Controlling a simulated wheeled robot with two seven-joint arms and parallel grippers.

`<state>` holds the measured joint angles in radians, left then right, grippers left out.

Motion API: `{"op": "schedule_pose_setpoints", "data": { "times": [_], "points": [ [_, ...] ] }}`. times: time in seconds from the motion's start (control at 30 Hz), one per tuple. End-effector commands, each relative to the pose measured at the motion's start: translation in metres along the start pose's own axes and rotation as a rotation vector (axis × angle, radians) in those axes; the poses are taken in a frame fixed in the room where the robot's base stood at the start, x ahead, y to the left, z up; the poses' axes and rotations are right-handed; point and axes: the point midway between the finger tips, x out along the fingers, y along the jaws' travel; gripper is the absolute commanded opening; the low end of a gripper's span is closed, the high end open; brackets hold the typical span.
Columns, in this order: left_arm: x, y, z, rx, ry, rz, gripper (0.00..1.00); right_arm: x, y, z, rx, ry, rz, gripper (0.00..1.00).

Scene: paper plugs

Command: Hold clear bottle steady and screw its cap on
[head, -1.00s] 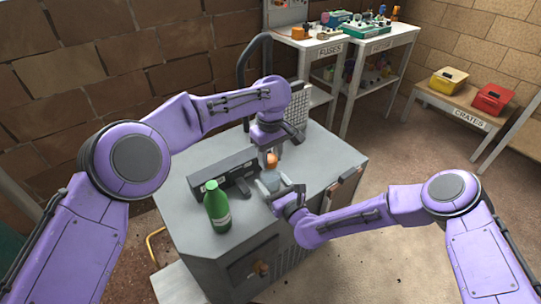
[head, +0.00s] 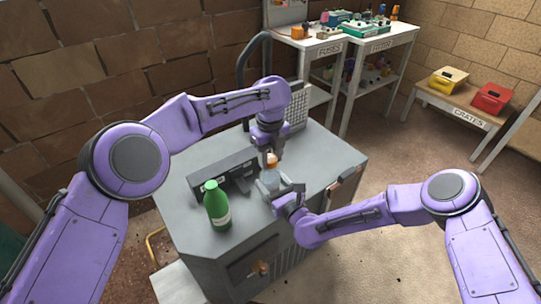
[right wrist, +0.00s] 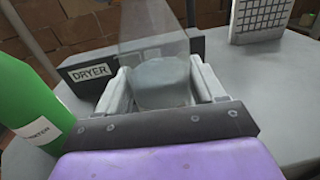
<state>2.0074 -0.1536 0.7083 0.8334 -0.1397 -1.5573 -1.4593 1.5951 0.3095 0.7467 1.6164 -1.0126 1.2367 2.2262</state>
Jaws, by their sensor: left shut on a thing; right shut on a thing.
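The clear bottle (head: 269,181) stands upright on the grey cabinet top. My right gripper (head: 282,195) is shut around its lower body. In the right wrist view the bottle's see-through body (right wrist: 160,85) sits between the two pale fingers of the gripper (right wrist: 162,92). The orange cap (head: 271,160) is at the bottle's top, under my left gripper (head: 270,152), which is shut on it from above. Whether the cap touches the neck or sits on its thread is too small to tell.
A green bottle (head: 217,206) stands left of the clear one, close to my right gripper. A dark box labelled DRYER (right wrist: 90,73) lies behind the bottles. The cabinet top (head: 325,160) is bare to the right. Shelves and crates stand farther back.

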Motion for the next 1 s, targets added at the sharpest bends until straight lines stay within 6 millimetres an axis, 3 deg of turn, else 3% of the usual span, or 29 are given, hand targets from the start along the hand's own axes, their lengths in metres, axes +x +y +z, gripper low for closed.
{"op": "schedule_pose_setpoints", "data": {
  "times": [0.1, 0.27, 0.3, 0.33, 0.37, 0.63, 1.0],
  "points": [
    [0.000, 0.000, 0.001, 0.234, -0.003, -0.001, 0.04, -0.001, 0.002, 0.000, -0.001, 0.001, 0.004, 0.00],
    [-0.001, 0.000, 0.001, 0.234, -0.004, 0.000, 0.04, -0.001, 0.002, 0.000, -0.001, 0.001, 0.004, 0.00],
    [-0.001, 0.000, 0.001, 0.234, -0.004, 0.000, 0.54, -0.001, 0.002, 0.000, -0.001, 0.001, 0.004, 0.00],
    [-0.001, 0.000, 0.001, 0.233, -0.004, 0.000, 0.64, -0.001, 0.002, 0.000, -0.001, 0.001, 0.004, 0.00],
    [-0.001, 0.000, 0.001, 0.233, -0.004, 0.000, 0.66, -0.001, 0.002, 0.000, -0.001, 0.001, 0.004, 0.00],
    [-0.002, 0.000, 0.001, 0.233, -0.003, 0.000, 0.66, 0.000, 0.001, 0.000, 0.000, 0.001, 0.002, 0.00],
    [-0.044, 0.000, 0.000, 0.232, -0.002, 0.000, 0.66, 0.000, 0.000, 0.000, 0.000, 0.001, 0.001, 0.00]
  ]
}}
